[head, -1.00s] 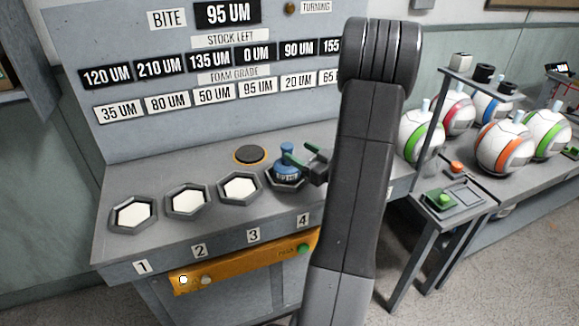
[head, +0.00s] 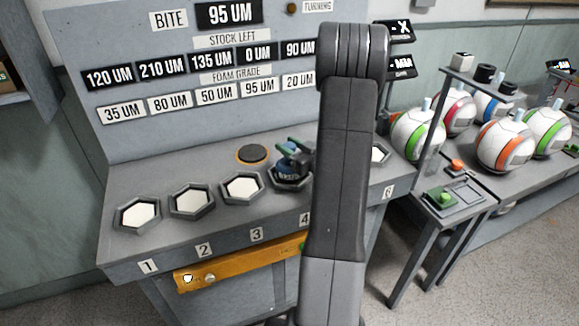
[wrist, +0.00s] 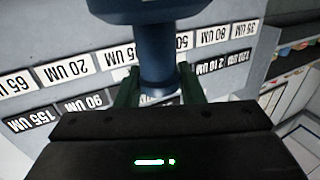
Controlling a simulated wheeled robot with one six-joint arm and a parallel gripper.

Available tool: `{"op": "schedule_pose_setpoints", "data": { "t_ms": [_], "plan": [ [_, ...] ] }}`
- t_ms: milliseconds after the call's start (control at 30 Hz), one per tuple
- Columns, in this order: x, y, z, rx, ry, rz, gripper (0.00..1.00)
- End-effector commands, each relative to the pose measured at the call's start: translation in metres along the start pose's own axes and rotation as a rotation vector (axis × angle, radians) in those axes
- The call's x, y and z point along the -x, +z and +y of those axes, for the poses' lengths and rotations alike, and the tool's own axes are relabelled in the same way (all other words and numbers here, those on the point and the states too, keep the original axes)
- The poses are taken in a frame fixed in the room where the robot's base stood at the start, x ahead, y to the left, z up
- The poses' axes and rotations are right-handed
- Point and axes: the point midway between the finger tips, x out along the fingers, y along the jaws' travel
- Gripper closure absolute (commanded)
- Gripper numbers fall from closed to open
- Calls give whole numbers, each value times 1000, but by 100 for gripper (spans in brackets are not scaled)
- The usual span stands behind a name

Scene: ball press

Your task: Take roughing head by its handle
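The roughing head (head: 288,174), blue with a dark label band, stands upright in the hexagonal socket 4 of the grey console. In the wrist view its blue handle (wrist: 155,58) runs down between the green fingers of my gripper (wrist: 160,74), with its wider blue body above at the picture's top edge. In the head view my gripper (head: 293,150) is at the handle, above the body. The fingers stand one on each side of the handle, with a narrow gap visible at the right finger, so the gripper looks open around it.
Empty white-bottomed sockets 1 (head: 137,214), 2 (head: 191,201) and 3 (head: 241,187) lie to the left. A round dark pad (head: 253,154) sits behind. My arm hides part of the console's right side. A side table (head: 440,207) and several balls (head: 503,147) stand right.

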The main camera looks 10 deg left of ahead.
Motion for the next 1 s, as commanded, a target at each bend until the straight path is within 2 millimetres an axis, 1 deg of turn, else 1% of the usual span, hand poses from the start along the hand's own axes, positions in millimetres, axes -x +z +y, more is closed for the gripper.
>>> {"op": "schedule_pose_setpoints", "data": {
  "t_ms": [33,133,533,667,833,1000],
  "plan": [
    [0,0,0,0,0,0,81],
    [0,0,0,0,0,0,100],
    [0,-2,0,2,0,4,100],
    [0,-7,0,4,-1,5,100],
    [0,-25,0,6,0,6,100],
    [0,-51,0,7,0,7,100]
  ]
}}
